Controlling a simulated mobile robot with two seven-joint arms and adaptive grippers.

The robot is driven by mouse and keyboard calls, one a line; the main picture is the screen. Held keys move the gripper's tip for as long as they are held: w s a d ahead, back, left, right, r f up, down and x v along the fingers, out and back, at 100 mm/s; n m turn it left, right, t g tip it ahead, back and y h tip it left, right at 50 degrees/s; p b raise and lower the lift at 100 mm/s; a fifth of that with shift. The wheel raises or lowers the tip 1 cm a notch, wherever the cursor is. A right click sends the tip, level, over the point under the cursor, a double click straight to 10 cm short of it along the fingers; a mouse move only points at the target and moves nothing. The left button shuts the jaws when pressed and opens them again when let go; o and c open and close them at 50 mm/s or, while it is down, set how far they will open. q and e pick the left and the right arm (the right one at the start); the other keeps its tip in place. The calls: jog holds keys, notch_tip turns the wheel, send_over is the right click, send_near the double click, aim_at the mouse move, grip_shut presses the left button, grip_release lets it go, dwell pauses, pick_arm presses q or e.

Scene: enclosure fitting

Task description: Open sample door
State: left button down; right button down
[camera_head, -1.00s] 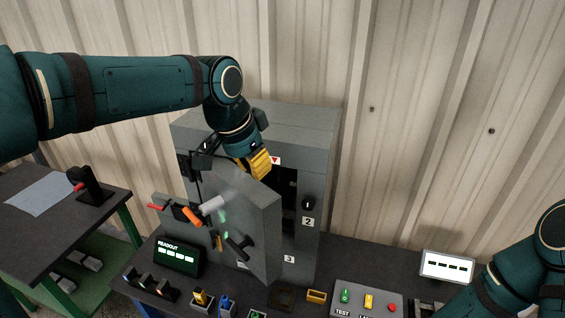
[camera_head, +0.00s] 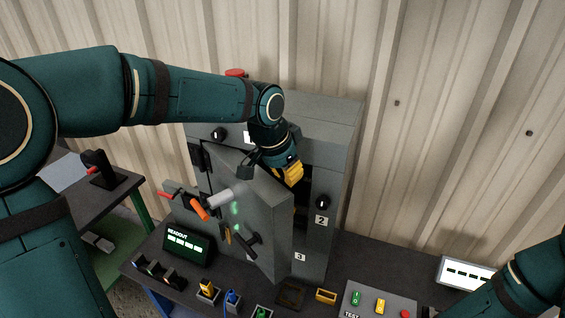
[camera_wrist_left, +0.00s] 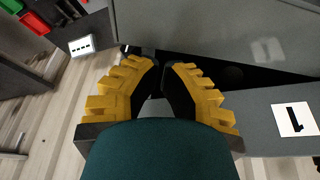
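The grey cabinet (camera_head: 338,150) stands on the dark bench. Its large front door (camera_head: 268,215) is ajar, swung out to the front left, with a dark gap along its right edge. A dark handle (camera_head: 245,243) is on the door's front face. My left gripper (camera_head: 290,175) is at the top of the door near its free edge, by the opening; contact cannot be told. In the left wrist view its yellow fingers (camera_wrist_left: 163,65) converge with their tips close together and nothing seen between them. My right arm shows at the lower right; its gripper is not visible.
Red and orange handles (camera_head: 200,208) stick out left of the door. A readout box (camera_head: 187,245), several small coloured parts and a button panel (camera_head: 378,302) line the bench front. A lit display (camera_head: 467,273) is at right. A side table (camera_head: 118,190) stands left.

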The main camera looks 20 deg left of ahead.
pick_arm(q)
jog(key=shift+w+d+f, duration=0.1)
jog(key=shift+w+f, duration=0.1)
jog(key=shift+f, duration=0.3)
jog(key=shift+s, duration=0.1)
jog(key=s+a+m+g+h, duration=0.1)
jog(key=s+a+m, duration=0.55)
jog(key=s, duration=0.65)
jog(key=s+a+m+g+b, duration=0.1)
jog(key=s+a+m, duration=0.1)
jog(key=s+a, duration=0.2)
jog(key=s+a+m+g+h+b, duration=0.1)
jog(key=s+a+m, duration=0.2)
jog(key=a, duration=0.8)
jog(key=shift+s+a, duration=0.15)
jog(key=shift+s, duration=0.85)
